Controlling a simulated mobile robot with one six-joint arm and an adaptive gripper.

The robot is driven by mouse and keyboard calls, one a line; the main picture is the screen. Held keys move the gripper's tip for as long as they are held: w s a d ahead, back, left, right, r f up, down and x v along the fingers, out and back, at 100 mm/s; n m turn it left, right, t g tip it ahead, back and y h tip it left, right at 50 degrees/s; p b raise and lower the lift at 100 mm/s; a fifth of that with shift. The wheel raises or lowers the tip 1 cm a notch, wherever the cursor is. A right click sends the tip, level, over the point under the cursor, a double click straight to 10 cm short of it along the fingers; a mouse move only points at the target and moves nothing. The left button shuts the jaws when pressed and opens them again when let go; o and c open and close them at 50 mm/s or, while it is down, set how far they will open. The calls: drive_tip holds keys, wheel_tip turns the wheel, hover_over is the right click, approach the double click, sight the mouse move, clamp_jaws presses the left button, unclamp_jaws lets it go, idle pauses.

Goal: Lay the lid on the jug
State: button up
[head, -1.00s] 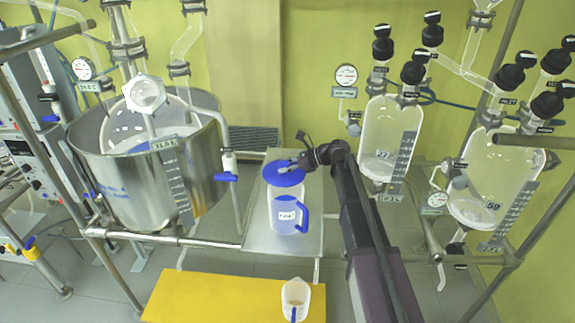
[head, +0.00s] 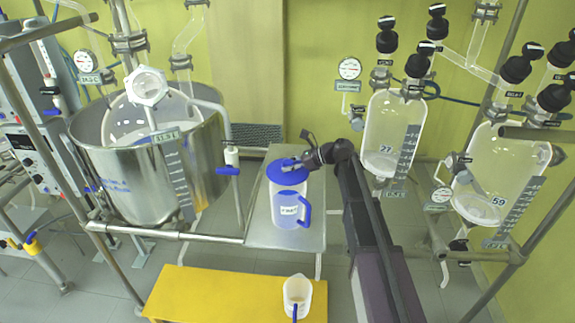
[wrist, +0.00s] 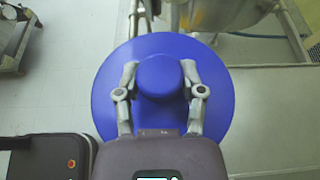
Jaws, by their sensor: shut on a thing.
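The lid is a round blue disc with a knob (head: 286,177). It is at the top of the jug in the head view and fills the middle of the wrist view (wrist: 215,95). My gripper (head: 290,163) is shut on the lid's knob, with one finger on each side of it in the wrist view (wrist: 160,80). The jug (head: 284,205) is clear with a blue handle and a white label, and stands upright on the metal shelf (head: 257,228). The lid covers the jug's mouth from view. I cannot tell whether the lid touches the rim.
A large steel vessel (head: 130,185) stands left of the shelf. Glass reactors (head: 388,130) hang to the right. A small clear beaker (head: 297,290) stands on the yellow bench (head: 215,295) in front. The shelf around the jug is bare.

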sight(288, 174)
drive_tip(key=shift+f+b, duration=1.7)
drive_tip(key=shift+f, duration=0.2)
drive_tip(key=shift+f+b, duration=0.5)
drive_tip(key=o, duration=1.2)
drive_tip(key=shift+o, duration=0.2)
